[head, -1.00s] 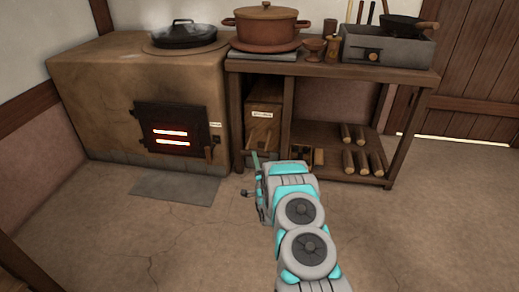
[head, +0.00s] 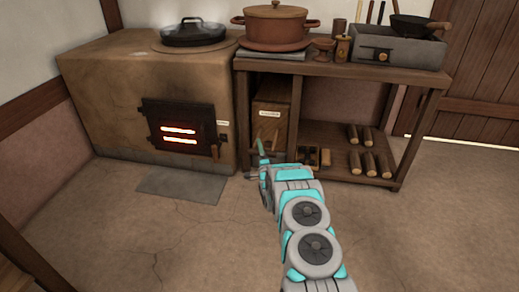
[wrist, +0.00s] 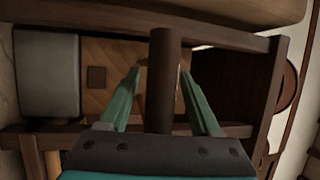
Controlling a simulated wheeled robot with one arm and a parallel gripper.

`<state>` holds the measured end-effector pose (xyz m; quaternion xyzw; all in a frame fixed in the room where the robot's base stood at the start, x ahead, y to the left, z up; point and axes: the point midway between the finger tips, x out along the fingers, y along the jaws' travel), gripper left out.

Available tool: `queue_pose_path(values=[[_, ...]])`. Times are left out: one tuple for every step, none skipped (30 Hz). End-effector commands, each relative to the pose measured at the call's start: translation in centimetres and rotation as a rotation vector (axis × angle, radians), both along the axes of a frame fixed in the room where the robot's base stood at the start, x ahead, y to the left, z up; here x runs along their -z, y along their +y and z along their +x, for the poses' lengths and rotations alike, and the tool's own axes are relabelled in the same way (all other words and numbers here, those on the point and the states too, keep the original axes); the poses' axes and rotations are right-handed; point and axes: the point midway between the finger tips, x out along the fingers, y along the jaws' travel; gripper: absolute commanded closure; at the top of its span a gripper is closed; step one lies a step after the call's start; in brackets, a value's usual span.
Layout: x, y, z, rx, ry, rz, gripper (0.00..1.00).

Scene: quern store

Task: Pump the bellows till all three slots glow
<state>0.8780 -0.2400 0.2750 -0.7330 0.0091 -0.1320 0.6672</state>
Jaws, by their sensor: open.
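My gripper (head: 261,150) is at the front of the box, low down. In the wrist view, its green fingers (wrist: 163,85) are open, one on each side of the bar, with gaps visible. The dark stove door (head: 153,118) shows two glowing orange-white slots (head: 179,136); I cannot make out a third lit one.
The clay stove (head: 100,95) stands left, with a lidded black pan (head: 193,33) on top. The bench (head: 340,72) holds a clay pot (head: 275,22) and a grey box (head: 395,50). Short logs (head: 368,163) lie on its lower shelf. A grey slab (head: 180,185) lies before the stove; floor in front is open.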

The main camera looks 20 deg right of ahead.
Motion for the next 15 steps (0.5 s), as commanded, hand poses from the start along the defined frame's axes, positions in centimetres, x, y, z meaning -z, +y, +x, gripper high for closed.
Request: queue_pose_path(values=[[-0.04,-0.04,0.22,0.000,0.000,0.000,0.36],[-0.03,-0.06,0.29,0.000,0.001,0.000,0.36],[-0.04,-0.07,0.34,0.000,0.001,0.000,0.36],[-0.05,-0.07,0.36,0.000,0.002,0.000,0.36],[-0.04,-0.07,0.36,0.000,0.002,0.000,0.36],[-0.05,-0.08,0.35,0.000,0.002,0.000,0.36],[-0.05,-0.07,0.35,0.000,0.002,0.000,0.36],[-0.04,-0.07,0.34,0.000,0.002,0.000,0.36],[-0.04,-0.08,0.34,0.000,0.002,0.000,0.36],[-0.03,-0.08,0.33,0.000,0.002,0.000,0.39],[-0.05,-0.08,0.34,0.000,0.002,0.000,0.43],[-0.04,-0.08,0.33,0.000,0.002,0.000,0.47],[-0.05,-0.08,0.33,0.000,0.002,0.000,0.50],[-0.04,-0.08,0.33,0.000,0.002,0.000,0.54],[-0.04,-0.08,0.33,0.000,0.002,0.000,0.58]])
